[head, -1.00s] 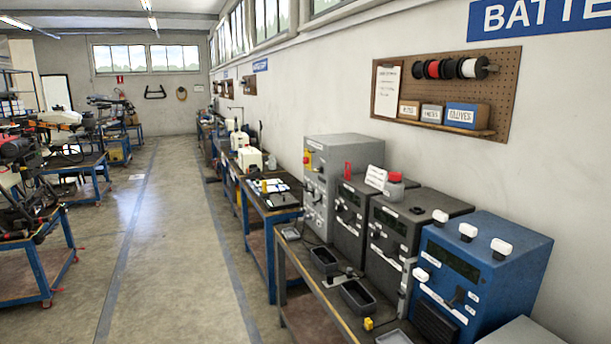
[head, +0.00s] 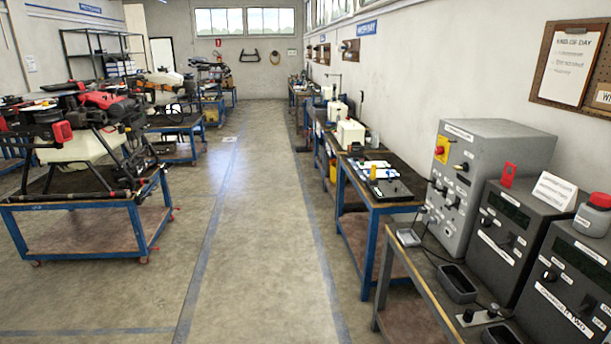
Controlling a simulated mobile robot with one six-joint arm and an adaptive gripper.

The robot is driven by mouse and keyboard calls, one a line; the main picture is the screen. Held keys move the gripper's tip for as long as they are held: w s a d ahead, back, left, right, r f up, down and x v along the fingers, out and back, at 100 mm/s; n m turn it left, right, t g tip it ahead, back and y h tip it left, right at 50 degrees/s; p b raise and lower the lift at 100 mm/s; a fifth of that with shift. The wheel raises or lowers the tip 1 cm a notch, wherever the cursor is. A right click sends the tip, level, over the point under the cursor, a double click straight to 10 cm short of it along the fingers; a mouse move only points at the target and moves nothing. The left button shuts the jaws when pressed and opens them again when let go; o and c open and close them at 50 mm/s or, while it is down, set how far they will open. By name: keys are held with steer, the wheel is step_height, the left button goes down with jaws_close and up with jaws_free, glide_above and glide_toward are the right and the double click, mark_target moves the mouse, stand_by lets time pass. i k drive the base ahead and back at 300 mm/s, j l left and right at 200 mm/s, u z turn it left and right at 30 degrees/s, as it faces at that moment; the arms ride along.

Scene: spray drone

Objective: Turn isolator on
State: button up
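A tall grey cabinet (head: 492,180) stands on the bench along the right wall. A red and yellow rotary switch (head: 441,149), which looks like the isolator, sits high on its left-facing front. The position of its knob is too small to read. Below it are a dark knob, white labels and several dark plugs or sockets. My gripper is not in view.
Dark charger-like units (head: 508,235) stand right of the cabinet, with a red tag, a white card (head: 553,190) and a grey red-capped bottle (head: 594,215). A black tray (head: 457,284) lies on the bench front. Drones on blue carts (head: 85,225) stand left. The aisle (head: 262,240) is clear.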

mark_target(438, 150)
steer(key=i+j, duration=0.1)
steer(key=i, duration=0.9)
steer(key=i+j, duration=0.1)
steer(key=i, duration=0.85)
steer(key=i+l+z, duration=0.2)
steer(key=z, duration=0.25)
steer(key=i+z, duration=0.85)
steer(key=i+j+z, duration=0.15)
steer(key=z, duration=0.25)
steer(key=i, duration=0.1)
